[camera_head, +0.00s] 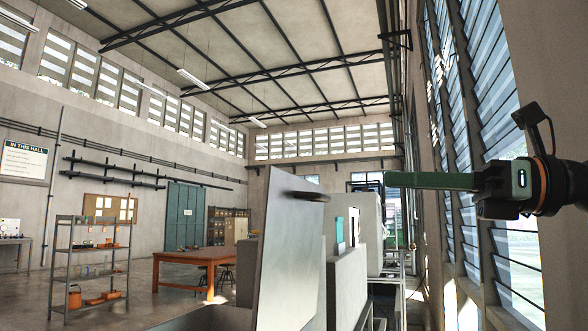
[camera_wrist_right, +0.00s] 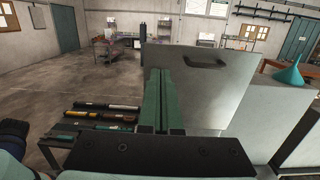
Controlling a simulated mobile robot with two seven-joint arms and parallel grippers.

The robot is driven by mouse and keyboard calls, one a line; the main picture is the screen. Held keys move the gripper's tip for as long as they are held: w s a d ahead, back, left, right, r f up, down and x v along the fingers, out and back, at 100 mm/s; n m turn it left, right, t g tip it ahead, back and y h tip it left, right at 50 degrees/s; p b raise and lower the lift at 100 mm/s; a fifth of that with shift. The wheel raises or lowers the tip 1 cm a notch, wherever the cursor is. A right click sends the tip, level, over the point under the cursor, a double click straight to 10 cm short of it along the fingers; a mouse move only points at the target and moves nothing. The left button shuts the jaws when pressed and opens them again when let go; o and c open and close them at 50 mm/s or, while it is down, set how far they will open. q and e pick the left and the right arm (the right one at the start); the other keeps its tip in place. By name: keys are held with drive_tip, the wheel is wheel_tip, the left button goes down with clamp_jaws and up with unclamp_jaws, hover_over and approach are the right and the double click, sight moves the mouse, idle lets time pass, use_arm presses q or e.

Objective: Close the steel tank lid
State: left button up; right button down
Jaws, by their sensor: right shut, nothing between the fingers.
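The steel tank lid (camera_head: 292,255) stands raised and steeply tilted in the lower middle of the head view, with a handle (camera_head: 306,196) near its top edge. In the right wrist view the lid (camera_wrist_right: 218,95) is a broad grey panel with a dark handle (camera_wrist_right: 206,62). Part of the tank (camera_head: 205,319) shows below it. My right gripper (camera_head: 388,180) has green fingers, shut and empty, pointing left, right of the lid's top edge. In the wrist view the fingers (camera_wrist_right: 161,72) overlap the lid's left part; I see no contact. My left gripper is not in view.
A grey block (camera_head: 347,285) stands right of the lid. A green funnel (camera_wrist_right: 288,75) stands on a grey surface beside the lid. Several tools lie on a dark rack (camera_wrist_right: 100,115) at left. A shelf (camera_head: 88,260) and wooden table (camera_head: 190,258) stand farther off. The louvred wall is close at right.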

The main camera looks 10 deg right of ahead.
use_arm(q)
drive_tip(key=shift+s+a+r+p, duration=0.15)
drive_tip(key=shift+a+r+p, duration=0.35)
drive_tip(key=shift+p, duration=0.3)
use_arm(e)
drive_tip(key=x, duration=1.3)
drive_tip(key=shift+w+r+t, duration=0.25)
drive_tip(key=shift+r+t, duration=0.05)
drive_tip(key=shift+r, duration=0.05)
